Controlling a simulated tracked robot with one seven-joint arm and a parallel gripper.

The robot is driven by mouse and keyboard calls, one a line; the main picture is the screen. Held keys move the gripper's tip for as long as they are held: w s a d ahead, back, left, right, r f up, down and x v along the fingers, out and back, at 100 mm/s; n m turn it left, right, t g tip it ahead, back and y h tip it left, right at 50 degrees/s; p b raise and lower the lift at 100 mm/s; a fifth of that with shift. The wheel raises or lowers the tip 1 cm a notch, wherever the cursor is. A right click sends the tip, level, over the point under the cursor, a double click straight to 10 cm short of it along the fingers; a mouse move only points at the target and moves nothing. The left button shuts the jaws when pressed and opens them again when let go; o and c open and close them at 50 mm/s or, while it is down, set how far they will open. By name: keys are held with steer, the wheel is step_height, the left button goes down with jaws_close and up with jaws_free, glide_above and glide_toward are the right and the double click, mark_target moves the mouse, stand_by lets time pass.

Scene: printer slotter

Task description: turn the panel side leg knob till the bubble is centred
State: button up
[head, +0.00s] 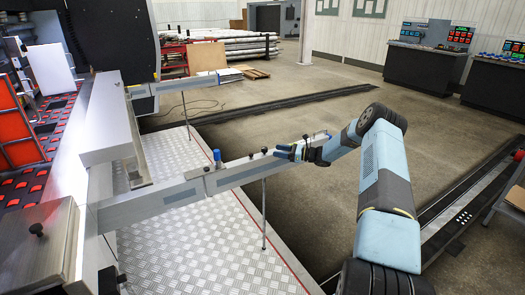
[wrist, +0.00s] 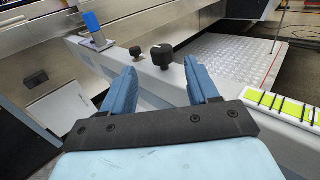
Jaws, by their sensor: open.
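My gripper (head: 291,152) is open above the outer end of the near grey rail (head: 235,174) in the head view. In the wrist view its two blue fingers (wrist: 160,72) are spread apart and empty. A black knob with a pale mark on its top (wrist: 162,55) shows beyond and between the fingertips, apart from them. A yellow-green level vial with dark marks (wrist: 283,108) lies on the rail right of the gripper. I cannot make out its bubble clearly. The gripper hides part of the rail in the head view.
A blue knob on a silver post (wrist: 93,28) and a smaller black knob (wrist: 135,51) stand on the rail. Checker plate flooring (head: 180,240) lies below. Open concrete floor (head: 300,110) extends behind.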

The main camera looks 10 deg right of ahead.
mark_target(265, 148)
steer(key=x, duration=0.8)
